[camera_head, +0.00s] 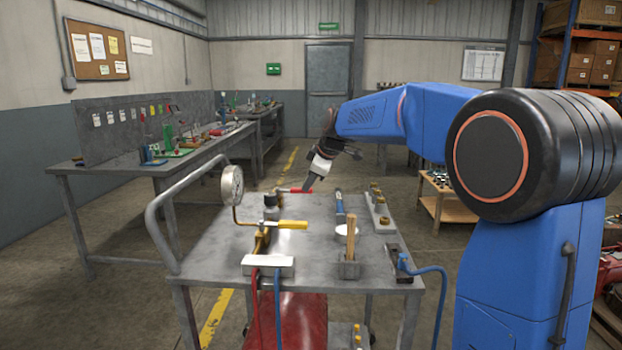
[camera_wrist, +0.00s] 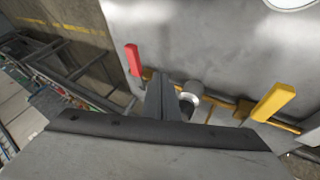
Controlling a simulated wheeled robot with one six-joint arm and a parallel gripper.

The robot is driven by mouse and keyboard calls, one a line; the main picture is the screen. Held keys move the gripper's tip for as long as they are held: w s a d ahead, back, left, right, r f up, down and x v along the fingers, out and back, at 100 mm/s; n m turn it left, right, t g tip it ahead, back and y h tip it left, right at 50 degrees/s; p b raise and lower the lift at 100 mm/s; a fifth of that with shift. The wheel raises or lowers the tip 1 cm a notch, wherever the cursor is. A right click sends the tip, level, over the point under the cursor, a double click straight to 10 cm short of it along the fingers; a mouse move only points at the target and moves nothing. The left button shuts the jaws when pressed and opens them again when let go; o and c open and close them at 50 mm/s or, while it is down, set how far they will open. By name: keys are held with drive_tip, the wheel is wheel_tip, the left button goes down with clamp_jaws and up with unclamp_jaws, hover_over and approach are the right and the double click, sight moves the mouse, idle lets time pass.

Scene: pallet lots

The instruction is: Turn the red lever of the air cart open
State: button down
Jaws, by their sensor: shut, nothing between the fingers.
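The air cart (camera_head: 215,240) is a grey metal cart in front of me. On its top, the red lever (camera_head: 296,190) sticks out to the right from the far part of a brass pipe line (camera_head: 262,242). In the wrist view, the red lever (camera_wrist: 134,60) is at upper left, standing out across the pipe. My gripper (camera_head: 307,187) points down close to the red lever; I cannot tell from the head view whether they touch. In the wrist view, my fingers (camera_wrist: 161,84) are shut and empty, to the right of the red lever with a visible gap.
A yellow lever (camera_head: 293,225) sits on the same pipe, nearer me; it also shows in the wrist view (camera_wrist: 274,101). A pressure gauge (camera_head: 232,186) stands at the left. A holder with a wooden handle (camera_head: 350,242) and a blue-handled tool (camera_head: 339,203) are at the right.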

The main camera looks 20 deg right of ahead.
sight(294, 192)
drive_tip(key=x, duration=0.5)
drive_tip(key=w, duration=0.1)
drive_tip(key=w+d, duration=0.1)
drive_tip(key=shift+w+f, duration=0.15)
drive_tip(key=shift+w, duration=0.25)
drive_tip(key=shift+w+d, duration=0.15)
drive_tip(key=shift+w, duration=0.4)
drive_tip(key=shift+w+d, duration=0.1)
